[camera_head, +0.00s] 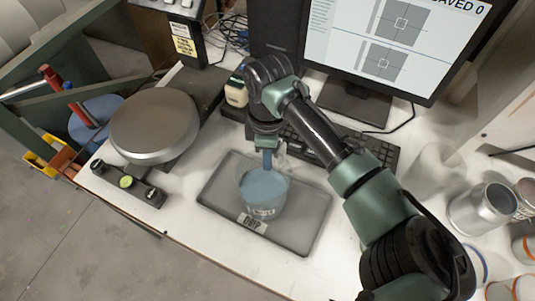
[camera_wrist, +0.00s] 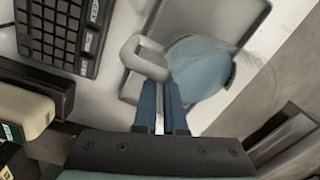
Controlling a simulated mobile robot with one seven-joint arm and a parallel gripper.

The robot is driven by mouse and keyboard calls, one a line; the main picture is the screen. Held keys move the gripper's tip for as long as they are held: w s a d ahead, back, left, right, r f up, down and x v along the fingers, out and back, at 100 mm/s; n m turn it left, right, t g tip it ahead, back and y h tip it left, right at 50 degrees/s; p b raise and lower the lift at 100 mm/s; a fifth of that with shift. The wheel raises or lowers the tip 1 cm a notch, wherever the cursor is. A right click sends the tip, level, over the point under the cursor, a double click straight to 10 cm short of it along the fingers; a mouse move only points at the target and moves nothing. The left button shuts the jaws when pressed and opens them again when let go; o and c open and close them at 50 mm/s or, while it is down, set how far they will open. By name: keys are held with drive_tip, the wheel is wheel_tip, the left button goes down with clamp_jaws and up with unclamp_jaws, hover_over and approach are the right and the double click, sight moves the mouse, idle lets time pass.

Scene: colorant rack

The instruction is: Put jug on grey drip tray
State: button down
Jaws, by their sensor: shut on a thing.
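The jug (camera_head: 263,194) is a clear vessel with blue-grey contents. In the head view it is upright over the middle of the grey drip tray (camera_head: 308,228), which lies flat on the white bench; I cannot tell whether its base touches the tray. My gripper (camera_head: 267,160) is at the jug's far side. In the wrist view the blue fingers of my gripper (camera_wrist: 161,95) are shut on the pale handle of the jug (camera_wrist: 200,72). The tray's rim (camera_wrist: 255,14) shows behind the jug there.
A round metal scale plate (camera_head: 154,126) stands left of the tray. A black keyboard (camera_head: 370,150) and a monitor (camera_head: 390,40) are behind. Metal cans (camera_head: 482,209) stand at the right. The bench's front edge runs just before the tray.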

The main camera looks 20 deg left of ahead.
drive_tip(key=c, duration=1.4)
unclamp_jaws()
drive_tip(key=shift+f, duration=0.15)
drive_tip(key=shift+c, duration=0.2)
drive_tip(key=o, duration=0.4)
drive_tip(key=shift+o, duration=0.2)
drive_tip(key=r+b, duration=0.1)
drive_tip(key=r, duration=0.5)
drive_tip(key=r+b, duration=0.1)
drive_tip(key=r, duration=0.5)
drive_tip(key=shift+w+r, duration=0.2)
drive_tip(key=shift+r, duration=0.05)
